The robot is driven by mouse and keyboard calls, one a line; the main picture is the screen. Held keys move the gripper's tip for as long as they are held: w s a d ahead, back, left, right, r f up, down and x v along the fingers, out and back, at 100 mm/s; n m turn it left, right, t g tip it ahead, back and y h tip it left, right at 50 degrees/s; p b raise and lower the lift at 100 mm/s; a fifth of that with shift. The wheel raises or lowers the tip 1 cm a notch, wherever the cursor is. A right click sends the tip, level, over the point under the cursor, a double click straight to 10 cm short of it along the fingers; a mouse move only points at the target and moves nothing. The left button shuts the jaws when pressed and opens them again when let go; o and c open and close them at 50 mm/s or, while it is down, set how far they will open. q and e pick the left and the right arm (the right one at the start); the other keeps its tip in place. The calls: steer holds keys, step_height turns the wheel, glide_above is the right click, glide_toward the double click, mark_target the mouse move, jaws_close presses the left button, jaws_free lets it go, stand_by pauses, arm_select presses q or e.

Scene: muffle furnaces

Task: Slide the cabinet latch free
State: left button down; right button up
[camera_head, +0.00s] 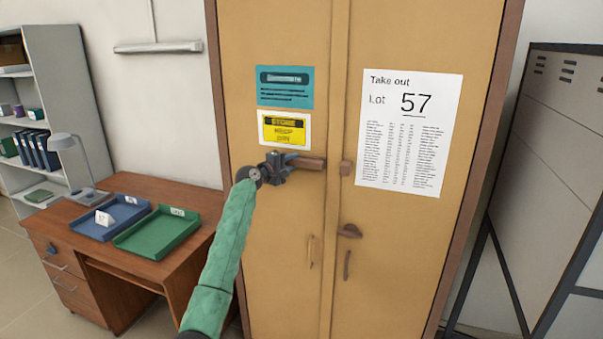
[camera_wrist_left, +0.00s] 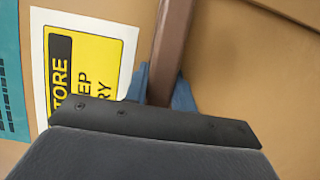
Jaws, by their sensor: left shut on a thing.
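The yellow-brown cabinet (camera_head: 285,40) has two shut doors. The latch is a brown bar (camera_head: 312,163) lying level on the left door; its right end stops near the door seam. A small brown catch (camera_head: 346,168) sits on the right door, with a visible gap between it and the bar. My left gripper (camera_head: 288,164) is shut on the bar near its left part. In the left wrist view the bar (camera_wrist_left: 172,45) runs between the blue fingers (camera_wrist_left: 162,88); the dark gripper body hides its held end. My right gripper is not in view.
A brown turn handle (camera_head: 349,231) and pull handles (camera_head: 347,265) are lower on the doors. A desk (camera_head: 155,186) with a blue tray (camera_head: 90,231) and a green tray (camera_head: 150,252) stands at left. A grey panelled unit (camera_head: 545,150) stands at right.

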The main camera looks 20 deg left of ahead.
arm_select(q)
steer(key=shift+a+f, duration=0.15)
steer(key=shift+a, duration=0.1)
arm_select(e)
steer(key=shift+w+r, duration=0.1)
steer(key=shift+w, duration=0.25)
arm_select(q)
steer(key=c, duration=1.2)
jaws_free()
steer(key=shift+o, duration=0.2)
steer(key=shift+a, duration=0.15)
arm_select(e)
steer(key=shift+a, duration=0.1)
arm_select(q)
steer(key=shift+s, duration=0.3)
steer(key=b+v, duration=0.3)
steer(key=v, duration=0.2)
steer(key=shift+s+a, duration=0.2)
steer(key=shift+v, duration=0.85)
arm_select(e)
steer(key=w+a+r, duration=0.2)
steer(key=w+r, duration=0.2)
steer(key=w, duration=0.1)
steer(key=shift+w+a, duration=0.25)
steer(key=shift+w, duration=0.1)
